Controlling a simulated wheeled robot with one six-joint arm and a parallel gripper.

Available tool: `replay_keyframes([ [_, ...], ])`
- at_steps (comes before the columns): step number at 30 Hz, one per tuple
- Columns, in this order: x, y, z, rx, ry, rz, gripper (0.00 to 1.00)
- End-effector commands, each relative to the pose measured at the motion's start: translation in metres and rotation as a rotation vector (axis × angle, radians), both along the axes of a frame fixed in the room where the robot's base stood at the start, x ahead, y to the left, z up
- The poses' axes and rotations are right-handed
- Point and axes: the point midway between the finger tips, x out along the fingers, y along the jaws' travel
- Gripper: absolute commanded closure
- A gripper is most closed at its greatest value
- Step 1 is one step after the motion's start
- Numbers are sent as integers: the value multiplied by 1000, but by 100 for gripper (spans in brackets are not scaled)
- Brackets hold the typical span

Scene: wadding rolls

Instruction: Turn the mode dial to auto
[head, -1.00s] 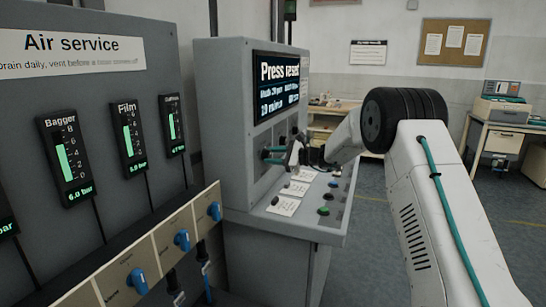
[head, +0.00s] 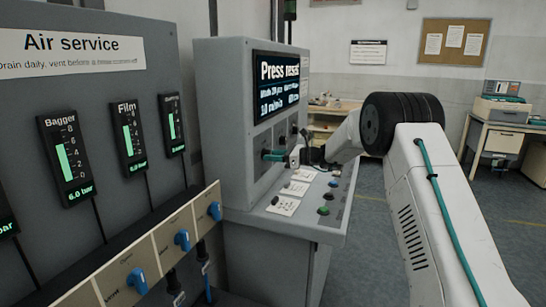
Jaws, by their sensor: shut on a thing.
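The grey control console (head: 222,120) stands in the middle of the head view, with a lit screen (head: 277,85) headed "Press reset". Small dark controls sit on the panel just above and right of the fingers, too small to identify.
The console's sloping desk (head: 320,228) below my gripper carries white cards (head: 284,206) and several coloured buttons (head: 323,211). At left is the air service panel (head: 105,100) with gauges and blue knobs (head: 182,239). Open floor (head: 375,240) lies to the right.

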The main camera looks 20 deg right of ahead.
Motion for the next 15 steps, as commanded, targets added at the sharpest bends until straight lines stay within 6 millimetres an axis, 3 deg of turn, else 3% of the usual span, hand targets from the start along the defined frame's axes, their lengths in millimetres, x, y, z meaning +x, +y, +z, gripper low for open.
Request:
replay_keyframes([
  [10,1,-2,2,2,-1,-4,86],
  [11,1,-2,2,2,-1,-5,58],
  [12,1,-2,2,2,-1,-4,47],
  [13,1,-2,2,2,-1,-4,42],
  [15,1,-1,1,2,-1,-3,42],
])
